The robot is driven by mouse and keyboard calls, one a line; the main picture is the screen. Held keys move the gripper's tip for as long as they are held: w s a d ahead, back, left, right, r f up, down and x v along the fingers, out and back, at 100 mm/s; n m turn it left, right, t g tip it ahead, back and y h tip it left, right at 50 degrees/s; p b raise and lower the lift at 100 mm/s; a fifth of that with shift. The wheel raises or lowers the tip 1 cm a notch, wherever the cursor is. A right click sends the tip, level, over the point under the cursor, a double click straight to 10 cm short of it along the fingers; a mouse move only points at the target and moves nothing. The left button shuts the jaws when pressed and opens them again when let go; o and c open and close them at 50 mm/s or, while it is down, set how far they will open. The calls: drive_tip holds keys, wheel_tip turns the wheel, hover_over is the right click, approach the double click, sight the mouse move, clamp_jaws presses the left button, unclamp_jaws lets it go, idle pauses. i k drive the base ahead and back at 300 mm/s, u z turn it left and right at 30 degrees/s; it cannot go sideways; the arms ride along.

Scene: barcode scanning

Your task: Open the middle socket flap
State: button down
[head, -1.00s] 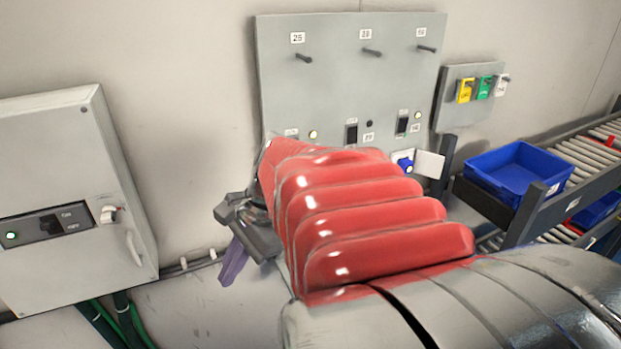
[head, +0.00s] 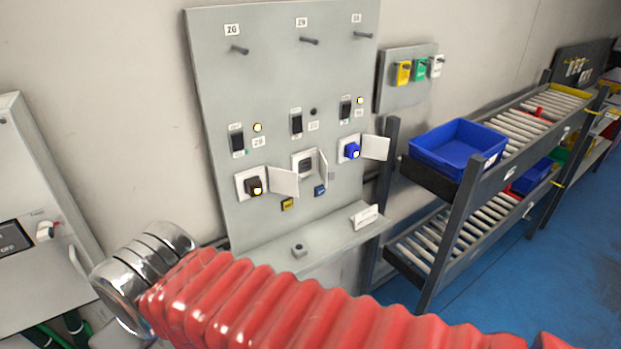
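The middle socket (head: 304,166) is on the grey wall panel (head: 268,95), below a black switch. Its white flap (head: 323,163) stands open, swung out from the right side and seen nearly edge-on. The left socket holds a dark plug (head: 256,186), and its flap (head: 284,182) is open. The right socket holds a blue plug (head: 352,151), and its flap (head: 376,147) is open. My gripper is not in view. My red arm crosses the lower part of the picture, apart from the flaps in the picture.
A shelf (head: 330,236) juts out below the sockets, with a small white sign (head: 366,216). A roller rack (head: 470,180) with a blue bin (head: 459,146) stands to the right. A control cabinet (head: 28,165) is at the left. Blue floor lies clear at far right.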

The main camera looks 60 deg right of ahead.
sight(325, 176)
drive_tip(key=z, duration=1.1)
drive_tip(key=i, duration=0.05)
drive_tip(key=u, duration=0.15)
